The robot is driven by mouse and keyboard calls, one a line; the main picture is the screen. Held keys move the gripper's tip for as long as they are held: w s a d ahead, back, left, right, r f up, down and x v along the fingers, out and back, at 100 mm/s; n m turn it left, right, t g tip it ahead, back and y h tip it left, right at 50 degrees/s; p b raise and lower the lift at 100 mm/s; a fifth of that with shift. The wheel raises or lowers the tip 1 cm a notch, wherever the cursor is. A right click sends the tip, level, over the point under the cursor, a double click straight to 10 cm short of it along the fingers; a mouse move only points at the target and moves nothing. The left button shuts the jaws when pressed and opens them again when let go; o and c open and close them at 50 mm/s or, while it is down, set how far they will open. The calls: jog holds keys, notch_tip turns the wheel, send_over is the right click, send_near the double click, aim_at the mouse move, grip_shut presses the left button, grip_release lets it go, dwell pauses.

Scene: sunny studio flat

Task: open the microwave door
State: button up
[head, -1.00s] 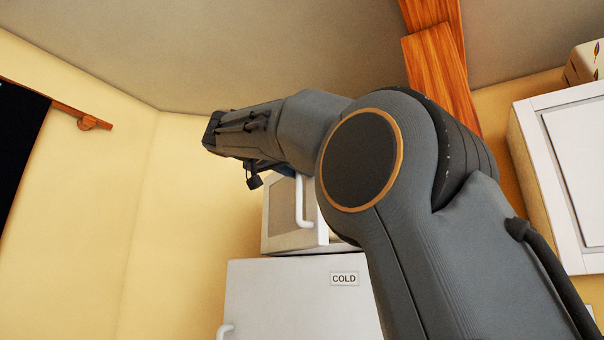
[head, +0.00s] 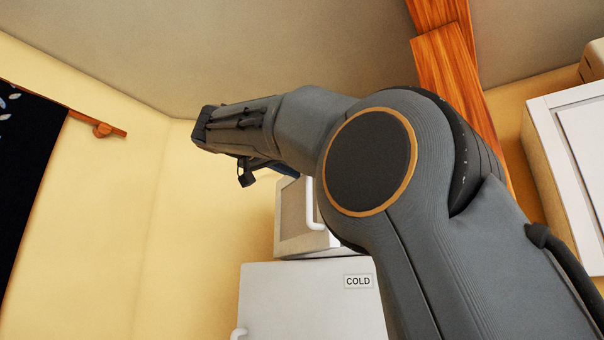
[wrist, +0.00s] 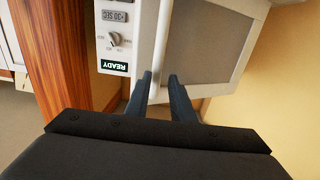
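The white microwave (head: 322,241) stands on top of a white fridge in the head view, partly hidden behind my arm. Its door (head: 291,212) looks shut, and a white handle (head: 309,208) runs down it. The wrist view shows the microwave upside down, with its control panel (wrist: 112,20), a READY display and the dark door window (wrist: 205,45). My gripper (wrist: 160,76) is open in the wrist view, its two dark fingers apart. The white handle (wrist: 158,40) runs toward the gap between them. I cannot tell whether they touch it. The head view mostly hides the fingers.
The fridge (head: 300,310) is marked COLD. A wooden post (head: 455,75) rises behind my arm and also shows close to the microwave in the wrist view (wrist: 60,50). A white cabinet (head: 575,140) is on the right. A yellow wall (head: 180,250) is on the left.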

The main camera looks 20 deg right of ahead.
jog(key=v, duration=0.4)
jog(key=shift+w+a, duration=0.25)
jog(key=shift+w, duration=0.05)
jog(key=shift+b, duration=0.35)
